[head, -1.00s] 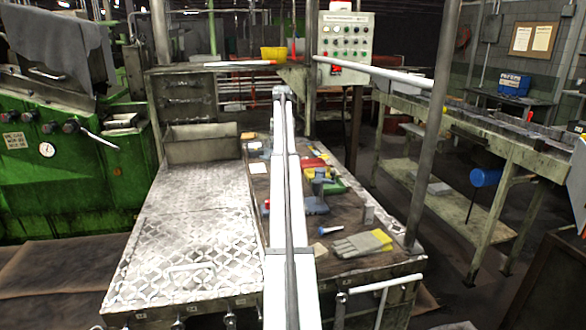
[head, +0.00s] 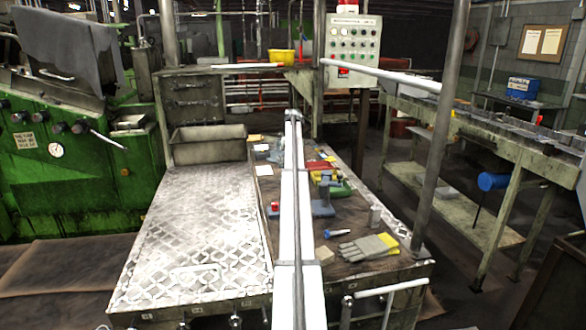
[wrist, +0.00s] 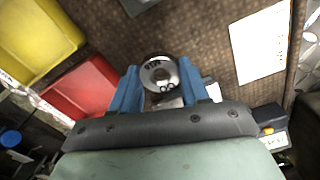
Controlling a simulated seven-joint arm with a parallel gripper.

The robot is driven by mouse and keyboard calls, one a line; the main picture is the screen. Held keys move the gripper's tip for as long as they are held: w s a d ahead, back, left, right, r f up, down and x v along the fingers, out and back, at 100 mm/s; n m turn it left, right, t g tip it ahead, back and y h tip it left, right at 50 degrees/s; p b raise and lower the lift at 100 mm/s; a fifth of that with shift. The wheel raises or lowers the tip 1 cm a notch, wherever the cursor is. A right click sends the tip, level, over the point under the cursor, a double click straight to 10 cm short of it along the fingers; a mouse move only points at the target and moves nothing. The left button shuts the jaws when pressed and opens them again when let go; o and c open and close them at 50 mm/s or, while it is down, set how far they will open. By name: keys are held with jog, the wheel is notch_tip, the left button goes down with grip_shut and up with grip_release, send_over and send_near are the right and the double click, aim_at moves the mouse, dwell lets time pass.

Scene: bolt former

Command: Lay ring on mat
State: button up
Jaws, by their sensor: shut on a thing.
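A grey metal ring (wrist: 159,74) with dark lettering on its face and a dark hole shows in the wrist view. It sits between the two blue fingers of my gripper (wrist: 160,88), which is shut on it. A brown textured mat (wrist: 212,52) lies beneath in the wrist view, and its bare part shows in the head view (head: 345,218). I cannot tell whether the ring touches the mat. In the head view, my white arm hides the gripper and the ring.
A red tray (wrist: 82,95) and a yellow tray (wrist: 38,38) lie left in the wrist view. A white paper (wrist: 262,45) lies right. Gloves (head: 365,246) and a blue-handled tool (head: 337,233) lie near the front. The metal plate (head: 200,225) left is largely clear.

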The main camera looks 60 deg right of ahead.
jog(key=shift+f, duration=1.3)
jog(key=shift+f, duration=0.45)
jog(key=shift+s+a+f, duration=0.1)
jog(key=shift+a+f, duration=0.05)
jog(key=shift+f, duration=0.15)
jog(key=o, duration=0.9)
jog(key=shift+o, duration=0.4)
notch_tip(320, 180, up, 14)
jog(key=shift+f, duration=0.25)
jog(key=shift+o, duration=0.3)
